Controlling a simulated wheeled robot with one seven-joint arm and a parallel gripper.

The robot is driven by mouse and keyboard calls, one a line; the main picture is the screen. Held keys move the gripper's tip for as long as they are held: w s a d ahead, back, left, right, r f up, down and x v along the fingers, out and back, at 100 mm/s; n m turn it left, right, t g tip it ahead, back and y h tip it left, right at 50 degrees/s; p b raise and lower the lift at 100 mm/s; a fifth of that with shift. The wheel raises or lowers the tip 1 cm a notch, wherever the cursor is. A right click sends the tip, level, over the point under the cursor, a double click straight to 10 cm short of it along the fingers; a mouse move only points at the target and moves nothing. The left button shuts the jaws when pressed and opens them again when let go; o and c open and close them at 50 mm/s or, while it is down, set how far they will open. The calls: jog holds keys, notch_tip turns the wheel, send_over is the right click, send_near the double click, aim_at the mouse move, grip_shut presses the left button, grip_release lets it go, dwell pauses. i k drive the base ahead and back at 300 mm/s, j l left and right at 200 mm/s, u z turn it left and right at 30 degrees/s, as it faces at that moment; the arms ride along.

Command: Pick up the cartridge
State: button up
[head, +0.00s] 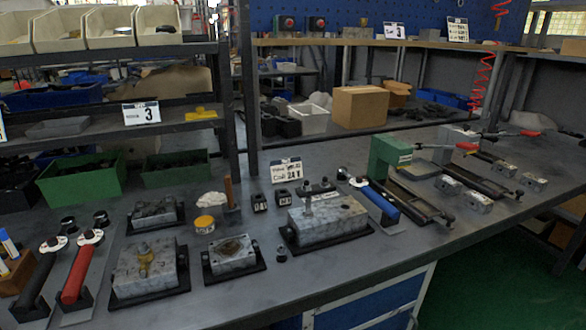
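Several grey metal valve blocks sit on black trays on the dark workbench. The larger middle block (340,219) has an upright silver cartridge-like part (308,203) with a narrow stem. I cannot tell which of these two is the cartridge, or how deep either sits. A smaller block (231,256) between them has a dark square recess on top. My gripper is not in view.
Red-handled (78,272) and blue-handled (382,200) tools lie on the bench, near a yellow tub (204,224), small black cubes (259,203) and a dark small part (281,255). The front right bench edge is mostly clear.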

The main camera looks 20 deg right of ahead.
aim_at(306, 187)
jog(key=i+l, duration=0.3)
jog(key=l, duration=0.15)
jog(key=i+l, duration=0.3)
jog(key=l, duration=0.15)
